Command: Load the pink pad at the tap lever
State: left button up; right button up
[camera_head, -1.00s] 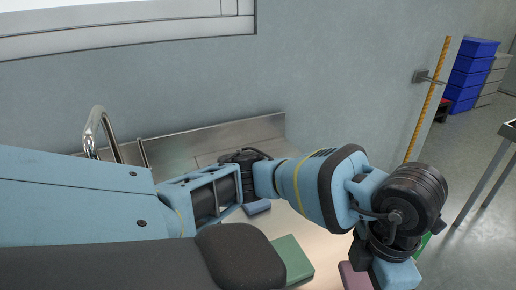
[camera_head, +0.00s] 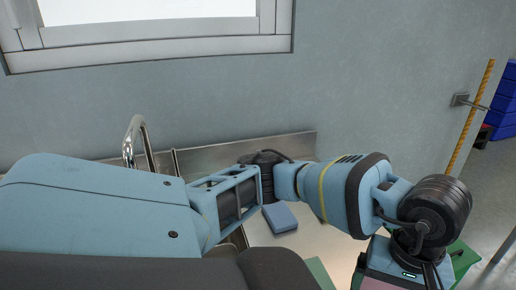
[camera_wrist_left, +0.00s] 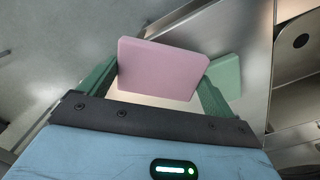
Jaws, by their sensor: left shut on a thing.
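The pink pad (camera_wrist_left: 162,68) is held between the green fingers of my left gripper (camera_wrist_left: 158,80) in the left wrist view. In the head view only a sliver of the pink pad (camera_head: 372,284) shows at the bottom edge, beside the gripper body, and the fingertips are largely out of frame. The gripper is at the lower right, over or near the counter's front side. A curved chrome tap (camera_head: 136,138) stands at the back left of the counter, partly behind my arm. I cannot make out its lever for certain. My right gripper is not in view.
A blue pad (camera_head: 280,217) lies on the metal counter (camera_head: 262,236) below my arm. A green pad (camera_head: 319,273) lies nearer; it also shows behind the pink pad in the wrist view (camera_wrist_left: 226,76). A yellow upright rod (camera_head: 470,118) stands along the wall at right.

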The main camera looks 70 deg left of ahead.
aim_at(173, 150)
jog(key=i+l, duration=0.2)
jog(key=i, duration=0.25)
jog(key=i+l, duration=0.2)
jog(key=i, duration=0.2)
jog(key=i+l+u, duration=0.1)
jog(key=i, duration=0.35)
jog(key=l+u, duration=0.1)
jog(key=u, duration=2.8)
